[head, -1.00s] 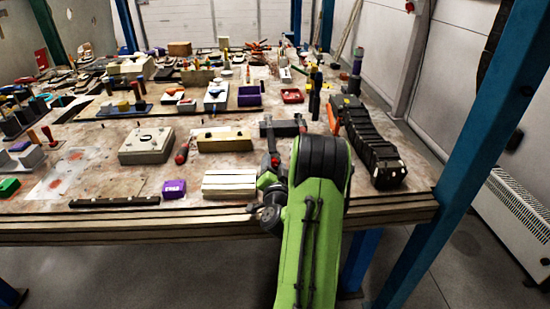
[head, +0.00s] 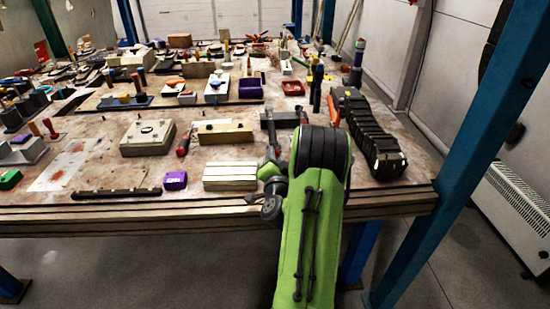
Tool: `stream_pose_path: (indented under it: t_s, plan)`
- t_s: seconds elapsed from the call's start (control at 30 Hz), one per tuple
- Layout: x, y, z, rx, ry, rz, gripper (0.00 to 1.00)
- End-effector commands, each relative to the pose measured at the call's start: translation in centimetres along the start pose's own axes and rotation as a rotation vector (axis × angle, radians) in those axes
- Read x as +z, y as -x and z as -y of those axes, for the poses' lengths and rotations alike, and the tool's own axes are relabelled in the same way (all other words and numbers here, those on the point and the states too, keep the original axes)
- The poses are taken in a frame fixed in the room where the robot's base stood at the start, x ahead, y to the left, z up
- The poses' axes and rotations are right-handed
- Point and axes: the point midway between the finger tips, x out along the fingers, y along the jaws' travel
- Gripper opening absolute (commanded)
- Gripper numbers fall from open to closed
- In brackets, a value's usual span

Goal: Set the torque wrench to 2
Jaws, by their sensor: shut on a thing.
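My green arm reaches up from the bottom centre over the front edge of the workbench. My gripper (head: 272,142) is small and dark, left of the black arm joint, at a dark grey fixture (head: 282,118) on the bench. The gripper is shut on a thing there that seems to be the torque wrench. The fingers, the wrench's outline and its scale are too small and partly hidden behind my arm to make out, so I cannot read the setting.
A grey box (head: 148,137), a tan block (head: 225,132), a white block (head: 230,176) and a purple box (head: 176,181) lie left of my arm. A black ribbed cable chain (head: 365,135) lies to the right. A blue post (head: 455,150) stands further right.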

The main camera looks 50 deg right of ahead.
Motion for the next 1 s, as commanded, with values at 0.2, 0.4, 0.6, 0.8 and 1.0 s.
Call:
stream_pose_path:
  t_s: [0.2,0.4,0.6,0.8,1.0]
  plan:
    - [-0.04,0.02,-0.02,0.006,-0.165,0.005,0.0]
    - [-0.02,0.02,-0.01,0.01,-0.355,0.011,0.0]
    - [-0.05,0.03,-0.02,0.014,-0.542,0.016,0.0]
    - [-0.07,0.03,-0.03,0.018,-0.708,0.019,0.0]
    - [-0.05,0.03,-0.02,0.021,-0.833,0.024,0.0]
